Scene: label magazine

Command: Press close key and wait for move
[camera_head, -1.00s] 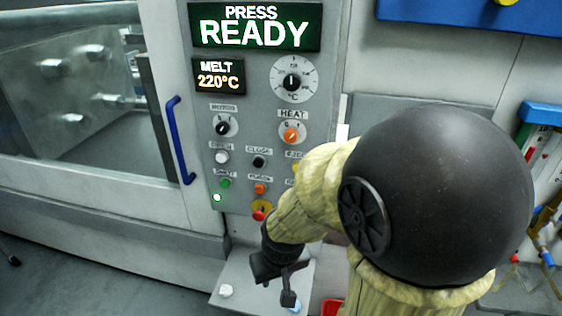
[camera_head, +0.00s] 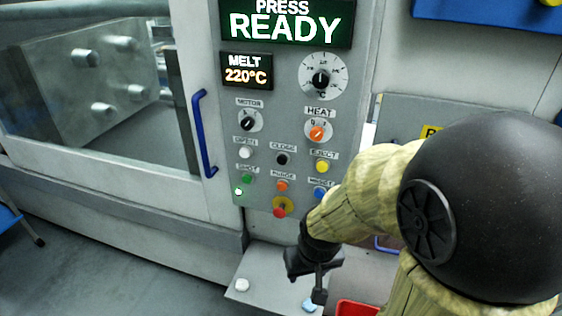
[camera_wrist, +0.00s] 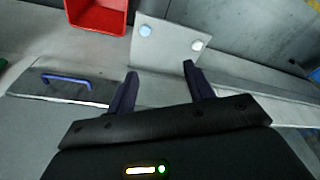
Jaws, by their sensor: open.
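The close key is a black round button (camera_head: 282,159) under the label CLOSE on the grey control panel (camera_head: 262,112). Its face is clear of my arm in the head view. The display (camera_head: 287,22) above reads PRESS READY. My gripper (camera_head: 318,285) hangs below and right of the panel, over the small shelf, apart from the key. In the wrist view my gripper (camera_wrist: 160,82) has its two fingers spread with nothing between them. The wrist view points down at the shelf (camera_wrist: 165,52) and does not show the key.
Other keys surround the close key: white OPEN (camera_head: 245,152), yellow EJECT (camera_head: 322,166), orange PURGE (camera_head: 282,186). A red knob (camera_head: 280,211) sits below. A blue door handle (camera_head: 203,133) stands left. A red bin (camera_wrist: 97,15) is beside the shelf.

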